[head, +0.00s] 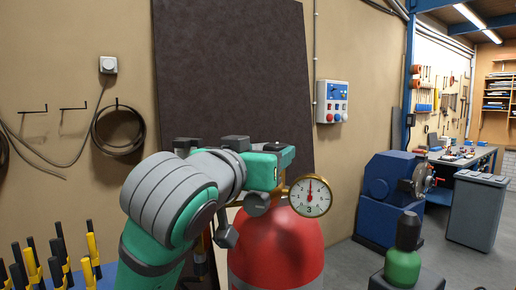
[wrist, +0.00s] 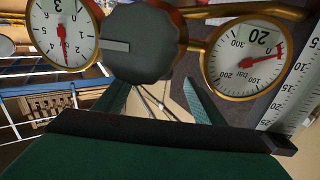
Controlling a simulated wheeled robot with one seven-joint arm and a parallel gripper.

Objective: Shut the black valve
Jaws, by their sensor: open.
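The black valve (wrist: 145,42) is a dark, rounded knob with a pale bar mark, seen in the wrist view between two brass-rimmed gauges. My gripper (wrist: 158,92) is open, with a dark green finger on each side of the gap below the knob in the picture. Nothing is held between the fingers. I cannot tell whether either finger touches the knob. In the head view my arm reaches over the red cylinder (head: 278,250), and the fingertips are hidden. A dark rounded piece (head: 257,204) shows under my gripper there, beside the gauge.
A small gauge (head: 310,197) sits by the cylinder; a larger bar gauge (wrist: 246,58) and a white ruler scale (wrist: 300,88) are close to my fingers. A dark panel (head: 235,75) stands behind. A green bottle (head: 403,265) and blue machine (head: 388,195) stand to the right.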

